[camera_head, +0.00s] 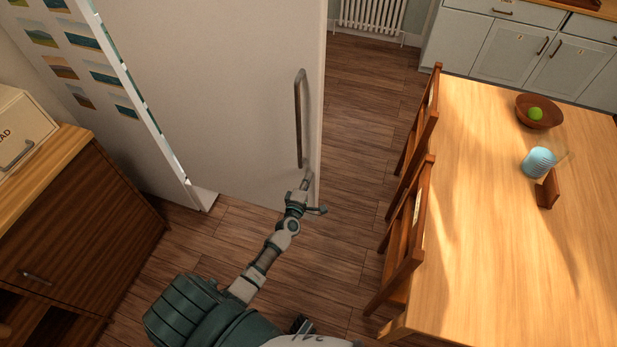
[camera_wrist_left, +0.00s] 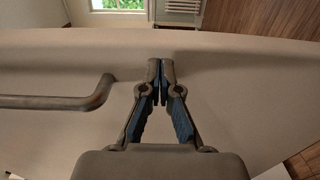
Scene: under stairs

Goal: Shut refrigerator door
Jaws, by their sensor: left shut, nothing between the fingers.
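The refrigerator door (camera_head: 235,90) is a tall pale panel at the upper left in the head view, with a dark vertical bar handle (camera_head: 298,120) near its right edge. A narrow bright strip runs down its left side; how far the door stands open is unclear. My left gripper (camera_head: 307,180) is at the door's lower right, just below the handle. In the left wrist view, the left gripper (camera_wrist_left: 160,75) has its fingers together and empty, over the door face (camera_wrist_left: 230,110) near its free edge. The handle (camera_wrist_left: 60,101) is to their left. Contact with the door is unclear. My right gripper is out of view.
A wooden table (camera_head: 490,250) with chairs (camera_head: 408,240) stands on the right. A wooden cabinet (camera_head: 85,235) is at the left. Wood floor (camera_head: 355,130) is clear between the door and the chairs. A radiator (camera_head: 370,18) is at the back.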

